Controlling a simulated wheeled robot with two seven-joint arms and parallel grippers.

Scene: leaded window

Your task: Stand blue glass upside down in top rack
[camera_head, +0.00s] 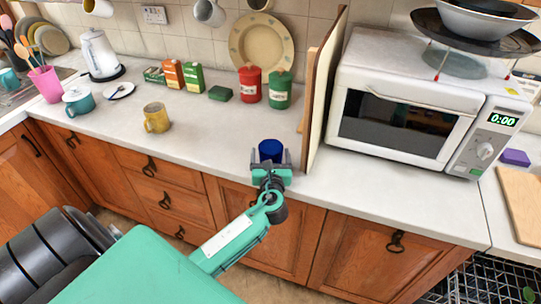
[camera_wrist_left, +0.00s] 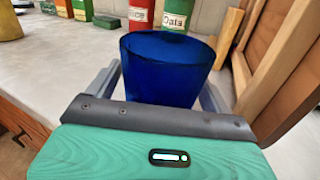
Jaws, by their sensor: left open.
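The blue glass (camera_head: 270,149) stands upright, mouth up, on the worktop near its front edge. In the left wrist view the glass (camera_wrist_left: 167,70) fills the middle, close to the palm. My left gripper (camera_head: 270,160) is open, with a finger on either side of the glass. In the left wrist view its fingers (camera_wrist_left: 160,88) show partly behind the glass; I cannot tell whether they touch it. A dark wire rack (camera_head: 480,278) shows at the lower right, below the worktop, cut off by the picture edge. My right gripper is out of view.
Wooden boards (camera_head: 322,95) stand upright just right of the glass, beside the microwave (camera_head: 405,105). A yellow mug (camera_head: 156,118) stands to the left. Red (camera_head: 250,84) and green (camera_head: 280,90) canisters stand behind. The worktop between mug and glass is clear.

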